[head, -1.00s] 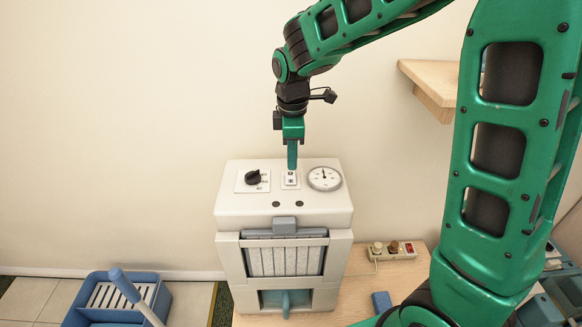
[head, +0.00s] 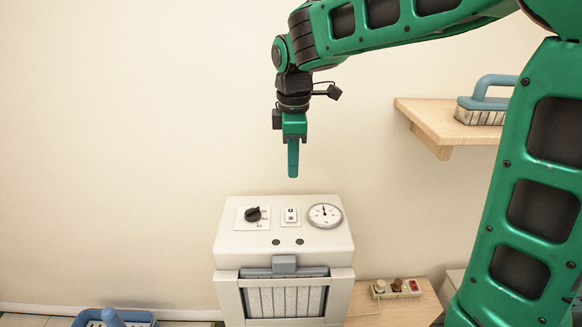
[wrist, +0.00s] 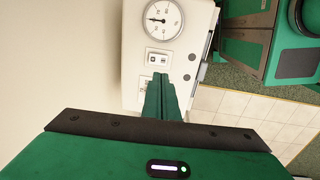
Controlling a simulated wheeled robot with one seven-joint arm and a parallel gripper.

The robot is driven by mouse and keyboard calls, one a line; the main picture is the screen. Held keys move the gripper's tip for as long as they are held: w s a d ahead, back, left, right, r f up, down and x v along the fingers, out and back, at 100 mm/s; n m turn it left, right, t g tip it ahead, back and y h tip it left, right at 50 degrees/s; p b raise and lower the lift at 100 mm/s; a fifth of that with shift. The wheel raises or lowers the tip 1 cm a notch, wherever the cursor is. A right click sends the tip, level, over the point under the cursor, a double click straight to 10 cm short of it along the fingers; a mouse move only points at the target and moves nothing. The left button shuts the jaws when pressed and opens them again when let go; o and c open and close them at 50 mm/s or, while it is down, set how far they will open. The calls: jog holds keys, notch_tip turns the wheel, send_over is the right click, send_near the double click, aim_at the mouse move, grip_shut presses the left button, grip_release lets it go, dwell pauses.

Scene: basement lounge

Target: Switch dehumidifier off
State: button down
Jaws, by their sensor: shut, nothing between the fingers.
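The dehumidifier (head: 284,240) is a white box with a sloped top panel, a grey latch and a ribbed filter in front. Its panel carries a black rotary knob (head: 253,214), a small white rocker switch (head: 291,216) and a round dial gauge (head: 324,215). The wrist view also shows the switch (wrist: 157,59) and the gauge (wrist: 163,19). My gripper (head: 293,172) is shut and empty, pointing down above the panel, apart from it. In the wrist view my fingers (wrist: 162,95) cover part of the panel below the switch. I cannot tell the switch's position.
A power strip (head: 396,289) with plugs and a red switch lies on the wooden surface to the right. A wooden shelf (head: 436,120) holds a blue-handled brush (head: 486,100). A blue tub (head: 90,321) sits at lower left.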

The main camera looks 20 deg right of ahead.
jog(key=s+d+f+m, duration=0.2)
jog(key=s+d+m, duration=0.9)
jog(key=d, duration=0.4)
jog(key=s+d+f+m, duration=0.1)
jog(key=s+d+m, duration=0.1)
jog(key=s, duration=0.4)
jog(key=s+d+f+m, duration=0.2)
jog(key=s+m, duration=0.3)
jog(key=s, duration=0.1)
jog(key=s+d+f+m+g, duration=0.1)
jog(key=s+d+f+m, duration=0.1)
jog(key=s, duration=0.4)
jog(key=shift+d+f+m, duration=0.2)
jog(key=shift+d+m, duration=0.35)
jog(key=shift+m, duration=0.15)
